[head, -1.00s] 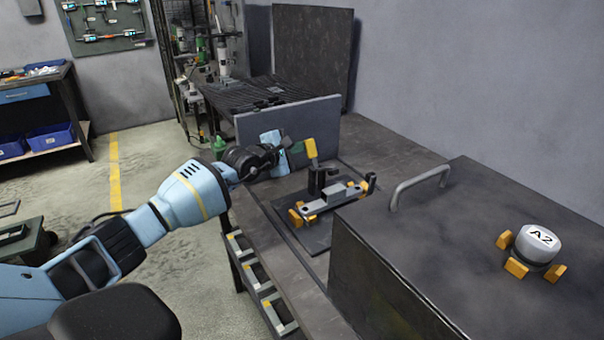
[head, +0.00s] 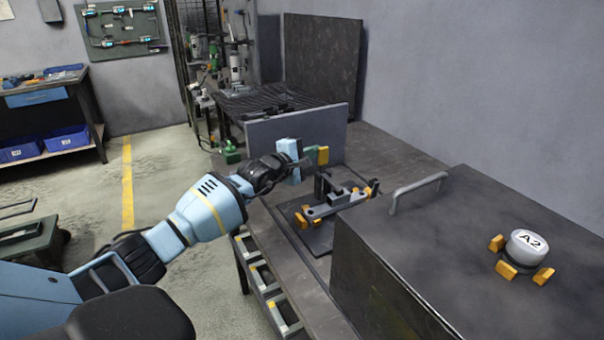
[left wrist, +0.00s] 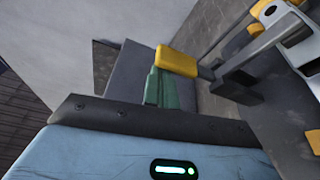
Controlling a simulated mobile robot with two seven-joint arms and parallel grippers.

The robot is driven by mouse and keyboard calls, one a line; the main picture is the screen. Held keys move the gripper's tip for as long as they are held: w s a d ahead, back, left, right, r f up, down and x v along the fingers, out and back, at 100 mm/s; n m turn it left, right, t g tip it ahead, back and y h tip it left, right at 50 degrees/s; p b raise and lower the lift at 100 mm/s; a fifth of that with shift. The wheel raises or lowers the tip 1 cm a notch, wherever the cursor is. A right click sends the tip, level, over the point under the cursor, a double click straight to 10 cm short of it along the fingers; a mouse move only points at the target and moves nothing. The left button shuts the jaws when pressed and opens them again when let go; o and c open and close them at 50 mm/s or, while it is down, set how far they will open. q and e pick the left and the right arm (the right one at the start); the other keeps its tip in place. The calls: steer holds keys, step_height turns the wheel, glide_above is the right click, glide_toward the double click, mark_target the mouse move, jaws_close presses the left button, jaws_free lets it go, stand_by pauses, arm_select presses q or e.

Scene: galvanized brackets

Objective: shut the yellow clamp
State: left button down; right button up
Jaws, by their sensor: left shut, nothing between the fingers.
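The yellow clamp's handle (head: 323,155) stands raised above its dark clamp body (head: 321,186). The grey bracket (head: 328,206) lies in the fixture below, between yellow-orange blocks. My left gripper (head: 304,159) is shut and empty, just left of the handle. In the left wrist view the yellow handle (left wrist: 178,60) lies right beside the green fingertip (left wrist: 158,88). They look touching or nearly so. The clamp's dark arm (left wrist: 232,84) runs from the handle toward the bracket. My right gripper is not in view.
A grey upright panel (head: 290,131) stands behind the clamp. A large dark box (head: 430,235) with a grey handle (head: 418,190) is at the right front, carrying a white A2 knob (head: 527,243) among orange blocks. The bench top is clear behind the box.

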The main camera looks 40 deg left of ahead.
arm_select(q)
steer(key=shift+s+d+f, duration=0.1)
steer(key=shift+s+d, duration=0.05)
steer(key=shift+d, duration=0.1)
stand_by(0.3)
steer(key=s, duration=0.7)
steer(key=shift+s+a+r+p, duration=0.3)
steer(key=shift+a+r+p, duration=0.05)
steer(key=shift+a+r, duration=0.1)
steer(key=shift+f, duration=0.1)
